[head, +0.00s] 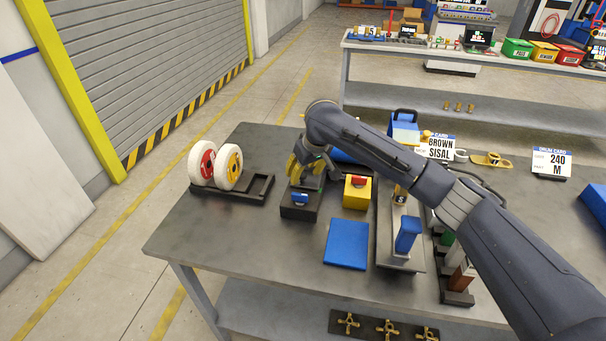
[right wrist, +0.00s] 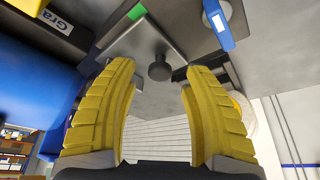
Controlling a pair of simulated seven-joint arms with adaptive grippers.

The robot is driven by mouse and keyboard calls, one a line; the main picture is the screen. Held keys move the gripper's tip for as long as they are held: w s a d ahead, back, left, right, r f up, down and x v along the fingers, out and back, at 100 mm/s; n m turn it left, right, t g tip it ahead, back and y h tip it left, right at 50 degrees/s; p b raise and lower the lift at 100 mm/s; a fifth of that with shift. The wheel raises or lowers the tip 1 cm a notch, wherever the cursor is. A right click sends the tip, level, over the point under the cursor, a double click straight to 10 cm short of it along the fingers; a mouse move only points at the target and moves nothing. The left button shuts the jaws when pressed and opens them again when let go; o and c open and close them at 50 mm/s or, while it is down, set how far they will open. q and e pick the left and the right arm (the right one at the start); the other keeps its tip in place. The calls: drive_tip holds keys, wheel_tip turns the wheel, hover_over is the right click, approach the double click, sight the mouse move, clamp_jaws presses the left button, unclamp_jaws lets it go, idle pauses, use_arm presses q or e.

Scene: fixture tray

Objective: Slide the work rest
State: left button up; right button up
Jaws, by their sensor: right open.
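My right gripper (head: 304,172) is over the black-based fixture (head: 298,209) on the table, and its arm comes in from the right. In the right wrist view its two yellow fingers (right wrist: 159,95) are open and apart. Between and beyond the fingertips is a dark round knob (right wrist: 159,70) on a grey metal plate (right wrist: 146,43), which looks like the work rest. I see a gap between the knob and each finger. In the head view the gripper hides most of the plate and knob. My left gripper is not in view.
A black rack (head: 258,190) with white wheels (head: 229,167) stands left of the fixture. A yellow box (head: 357,192) and a flat blue pad (head: 346,244) are to its right. A blue block (head: 407,235) stands on a grey stand further right. The table's front left is clear.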

drive_tip(key=shift+w+a+f, duration=0.1)
drive_tip(key=shift+w+f, duration=0.1)
drive_tip(key=shift+f, duration=0.4)
drive_tip(key=shift+c, duration=0.2)
clamp_jaws()
drive_tip(key=shift+o, duration=0.2)
unclamp_jaws()
drive_tip(key=shift+f, duration=0.1)
drive_tip(key=shift+r, duration=0.2)
drive_tip(key=v, duration=1.1)
drive_tip(key=shift+r, duration=0.35)
